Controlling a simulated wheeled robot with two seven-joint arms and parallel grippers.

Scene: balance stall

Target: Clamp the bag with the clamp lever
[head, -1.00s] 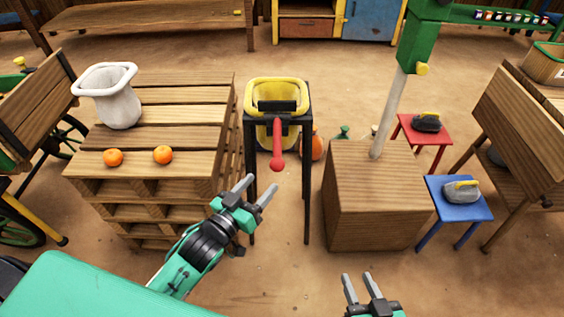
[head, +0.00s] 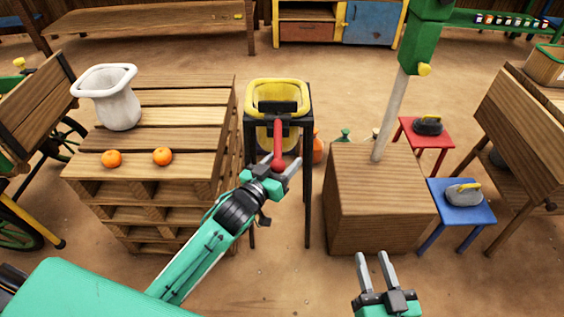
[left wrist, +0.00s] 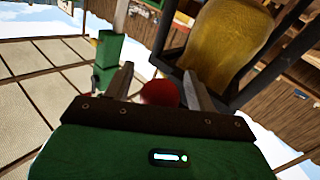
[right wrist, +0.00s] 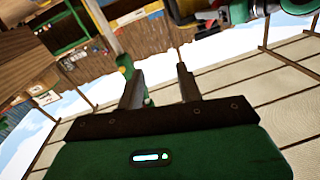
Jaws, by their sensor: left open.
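The yellow bag (head: 262,92) hangs in a black stand (head: 308,165) with its mouth open at the top. Its yellow body also shows in the left wrist view (left wrist: 226,42). The red clamp lever (head: 279,145) hangs down at the front of the stand below a black block. My left gripper (head: 278,166) is open at the lever's lower end. In the left wrist view, the lever's round red knob (left wrist: 159,93) is between the two open fingers. I cannot tell whether they touch it. My right gripper (head: 374,262) is open and empty, low in front of the wooden block.
A wooden block (head: 375,205) with a pale post stands right of the stand. A pallet stack (head: 150,140) at left carries a white sack (head: 118,108) and two oranges (head: 162,156). Small red (head: 440,137) and blue (head: 470,215) stools hold weights.

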